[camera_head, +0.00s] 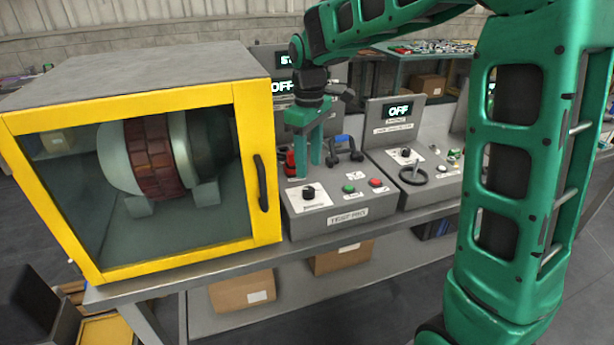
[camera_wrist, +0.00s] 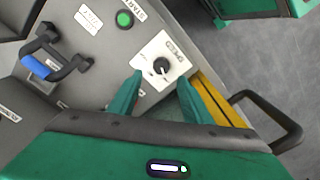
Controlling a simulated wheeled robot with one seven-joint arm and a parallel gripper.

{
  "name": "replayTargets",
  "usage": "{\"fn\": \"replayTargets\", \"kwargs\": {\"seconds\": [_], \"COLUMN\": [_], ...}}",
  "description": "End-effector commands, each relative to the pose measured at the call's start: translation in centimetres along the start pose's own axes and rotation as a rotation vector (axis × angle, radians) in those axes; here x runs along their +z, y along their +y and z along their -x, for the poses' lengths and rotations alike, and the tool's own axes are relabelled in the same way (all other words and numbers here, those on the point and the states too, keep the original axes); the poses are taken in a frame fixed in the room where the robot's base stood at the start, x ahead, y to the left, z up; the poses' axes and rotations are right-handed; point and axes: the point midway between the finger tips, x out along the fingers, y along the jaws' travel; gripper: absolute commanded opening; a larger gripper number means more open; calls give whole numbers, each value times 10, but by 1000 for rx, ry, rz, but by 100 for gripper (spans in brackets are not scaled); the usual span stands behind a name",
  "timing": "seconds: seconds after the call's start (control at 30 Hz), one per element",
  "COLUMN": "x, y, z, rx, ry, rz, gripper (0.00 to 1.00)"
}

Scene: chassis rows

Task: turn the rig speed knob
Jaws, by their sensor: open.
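The rig speed knob (camera_head: 308,192) is a small black dial on a white plate, at the near left of the grey test rig panel (camera_head: 335,219). In the wrist view the knob (camera_wrist: 161,66) shows a pale pointer mark and lies between the lines of my two green fingertips, a little beyond them. My gripper (camera_head: 316,168) is open and empty, pointing down over the panel. It also shows in the wrist view (camera_wrist: 160,78). No contact with the knob is visible, and the exact height gap cannot be told. The display (camera_head: 284,87) behind reads OFF.
A green button (camera_head: 348,188) and red button (camera_head: 376,182) sit right of the knob. A blue-gripped handle (camera_head: 345,147) stands behind them. A yellow-framed cabinet (camera_head: 262,150) with a black handle is close on the left. A second panel (camera_head: 420,170) stands right.

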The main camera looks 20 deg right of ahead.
Motion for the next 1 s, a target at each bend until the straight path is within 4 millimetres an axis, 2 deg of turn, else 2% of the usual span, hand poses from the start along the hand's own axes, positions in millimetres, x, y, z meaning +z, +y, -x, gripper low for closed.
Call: {"fn": "replayTargets", "kwargs": {"seconds": [0.1,0.3,0.8,0.9,0.97,1.0], "x": [-1,0,0,11,27,42], "y": [0,1,0,3,6,9], "z": [19,36,38,38,39,39], "rx": [1,1,0,3,7,11], "ry": [2,1,-1,-2,-3,-5], "rz": [0,0,-2,-33,-81,-126], "gripper": [45,45,45,45,45,45]}}
